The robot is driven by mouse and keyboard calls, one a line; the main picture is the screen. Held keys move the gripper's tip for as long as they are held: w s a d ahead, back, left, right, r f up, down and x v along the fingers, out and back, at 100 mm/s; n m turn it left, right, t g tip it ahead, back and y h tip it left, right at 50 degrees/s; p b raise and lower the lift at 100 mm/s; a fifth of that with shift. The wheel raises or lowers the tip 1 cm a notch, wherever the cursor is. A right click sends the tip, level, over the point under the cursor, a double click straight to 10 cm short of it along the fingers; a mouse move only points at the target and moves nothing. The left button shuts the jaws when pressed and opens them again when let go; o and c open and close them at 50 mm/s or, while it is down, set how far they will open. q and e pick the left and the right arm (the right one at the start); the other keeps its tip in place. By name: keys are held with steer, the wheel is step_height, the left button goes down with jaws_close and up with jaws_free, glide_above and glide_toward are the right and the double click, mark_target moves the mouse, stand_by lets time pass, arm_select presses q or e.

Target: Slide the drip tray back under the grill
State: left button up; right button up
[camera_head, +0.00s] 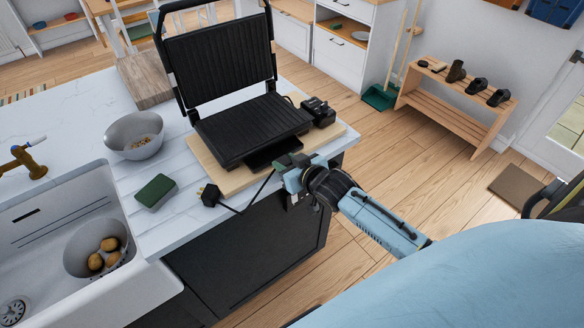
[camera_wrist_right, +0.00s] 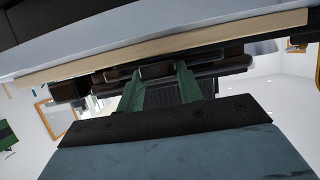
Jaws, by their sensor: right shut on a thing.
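The black contact grill (camera_head: 250,125) stands with its lid up on a wooden board at the counter's corner. The black drip tray (camera_head: 272,151) sticks out from under the grill's front edge. My right gripper (camera_head: 288,163) is at the tray's outer end, shut on it. In the right wrist view the green fingers (camera_wrist_right: 160,78) stand on either side of a dark piece, which looks like the tray's end (camera_wrist_right: 156,70). How far the tray reaches under the grill is hidden. My left gripper is not in view.
The wooden board (camera_head: 220,180) lies under the grill. A black plug with its cord (camera_head: 209,195) lies in front, beside a green sponge (camera_head: 155,190). A grey bowl (camera_head: 132,136) stands left, near the sink (camera_head: 60,225). A black box-like item (camera_head: 318,112) sits right of the grill.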

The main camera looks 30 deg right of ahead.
steer(key=shift+w+a, duration=0.1)
steer(key=shift+w, duration=1.35)
steer(key=o, duration=1.1)
steer(key=shift+c, duration=0.2)
steer(key=shift+s, duration=0.1)
steer(key=a+v, duration=0.1)
steer(key=v, duration=1.2)
steer(key=shift+d+r, duration=0.2)
steer(key=shift+d, duration=0.25)
steer(key=shift+f, duration=0.1)
